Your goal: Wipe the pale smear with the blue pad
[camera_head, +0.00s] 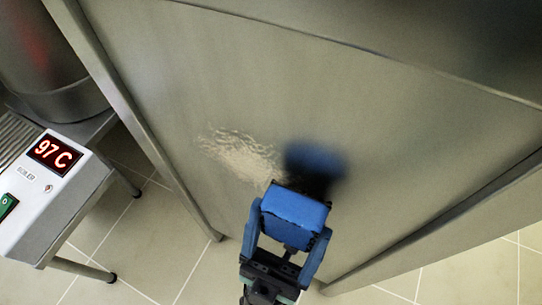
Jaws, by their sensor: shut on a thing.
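The pale smear (240,154) is a whitish, rippled patch on a brushed steel panel (350,110) in the head view. The blue pad (297,205) is held between the fingers of my gripper (288,224), which is shut on it. The pad is just below and right of the smear's lower right end. A blurred dark blue reflection of the pad shows in the steel above it. I cannot tell whether the pad touches the panel.
A white boiler box (45,200) with a red "97 C" display and a green switch stands at the left. A large steel pot (55,60) is behind it. A raised steel edge (140,130) borders the panel on the left. Tiled floor (150,245) shows below.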

